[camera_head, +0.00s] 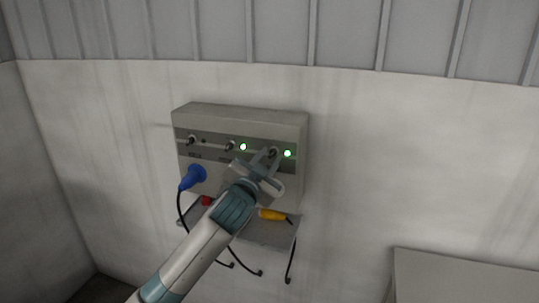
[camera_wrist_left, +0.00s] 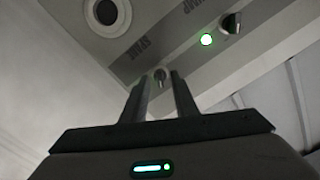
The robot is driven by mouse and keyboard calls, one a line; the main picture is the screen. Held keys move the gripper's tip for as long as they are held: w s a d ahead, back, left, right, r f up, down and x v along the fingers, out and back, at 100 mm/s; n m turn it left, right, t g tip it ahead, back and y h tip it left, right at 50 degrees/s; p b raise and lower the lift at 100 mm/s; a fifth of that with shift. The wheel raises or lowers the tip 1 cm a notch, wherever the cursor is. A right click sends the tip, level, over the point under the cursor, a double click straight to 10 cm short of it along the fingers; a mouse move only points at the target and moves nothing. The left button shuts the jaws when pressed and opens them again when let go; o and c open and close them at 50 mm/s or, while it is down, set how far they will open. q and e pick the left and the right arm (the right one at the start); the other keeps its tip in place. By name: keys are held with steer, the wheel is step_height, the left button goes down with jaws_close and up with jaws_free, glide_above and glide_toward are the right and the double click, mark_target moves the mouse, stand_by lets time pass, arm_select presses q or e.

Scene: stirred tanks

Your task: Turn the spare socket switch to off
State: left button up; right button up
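The switch box (camera_head: 290,127) on the wall carries a row of three small toggle switches. The rightmost switch (camera_head: 272,152) has a lit green lamp (camera_head: 287,153) to its right. My left gripper (camera_head: 266,159) is at this switch, covering part of the panel below it. In the left wrist view the fingers (camera_wrist_left: 160,85) are open, one on each side of the small switch lever (camera_wrist_left: 160,74). The label beside it (camera_wrist_left: 135,47) appears upside down and seems to read SPARE. An empty round socket (camera_wrist_left: 107,13) lies beyond it. Contact with the lever cannot be told. My right gripper is not in view.
The middle switch (camera_head: 229,146) has a lit green lamp (camera_head: 243,147); the left switch (camera_head: 191,140) shows none lit. A blue plug (camera_head: 192,177) sits at the box's left. Cables hang underneath.

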arm_select(q)
steer(key=shift+w+d, duration=0.15)
steer(key=shift+w, duration=0.35)
jaws_close()
steer(key=shift+n, duration=1.4)
steer(key=n+p, duration=0.1)
steer(key=n, duration=0.1)
steer(key=shift+n, duration=0.3)
steer(key=n+p, duration=0.2)
steer(key=n, duration=0.4)
steer(key=shift+n+p, duration=0.3)
steer(key=shift+p, duration=0.05)
